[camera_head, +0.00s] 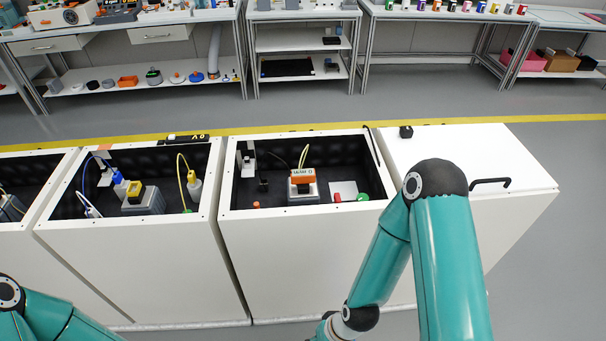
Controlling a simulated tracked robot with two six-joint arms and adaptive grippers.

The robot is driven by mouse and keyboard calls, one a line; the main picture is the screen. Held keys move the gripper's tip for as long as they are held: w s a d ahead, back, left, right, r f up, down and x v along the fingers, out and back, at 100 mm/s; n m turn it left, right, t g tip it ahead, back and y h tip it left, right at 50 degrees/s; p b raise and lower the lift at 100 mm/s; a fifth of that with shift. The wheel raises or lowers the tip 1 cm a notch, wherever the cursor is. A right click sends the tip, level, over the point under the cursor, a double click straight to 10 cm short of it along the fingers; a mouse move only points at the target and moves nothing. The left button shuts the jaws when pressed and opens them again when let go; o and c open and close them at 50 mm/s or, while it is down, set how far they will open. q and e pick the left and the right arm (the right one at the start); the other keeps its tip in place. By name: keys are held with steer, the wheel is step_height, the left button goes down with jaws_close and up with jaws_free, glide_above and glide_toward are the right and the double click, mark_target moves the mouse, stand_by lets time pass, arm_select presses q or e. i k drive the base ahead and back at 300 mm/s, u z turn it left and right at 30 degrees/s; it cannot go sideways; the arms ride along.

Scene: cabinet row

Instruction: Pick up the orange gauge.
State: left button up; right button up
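The orange gauge (302,175) is a small orange box with a pale display strip on top. It sits on a grey block inside the open white cabinet (300,250) at the centre, among other fittings. My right arm comes in from the lower right, bent at the elbow, and its gripper is below the picture. My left arm shows only at the lower left corner, and its gripper is also out of view. Neither arm touches the gauge.
The centre cabinet also holds a white plate (344,190), a green round part (362,197) and a small orange part (256,205). A closed white cabinet (450,145) with a black handle (490,183) stands right. Another open cabinet (150,250) stands left. Workbenches line the back.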

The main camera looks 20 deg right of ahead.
mark_target(308, 175)
steer(key=u, duration=1.35)
steer(key=i, duration=0.1)
steer(key=z, duration=2.95)
steer(key=k, duration=0.8)
steer(key=u, duration=0.65)
steer(key=i, duration=1)
steer(key=u, duration=0.15)
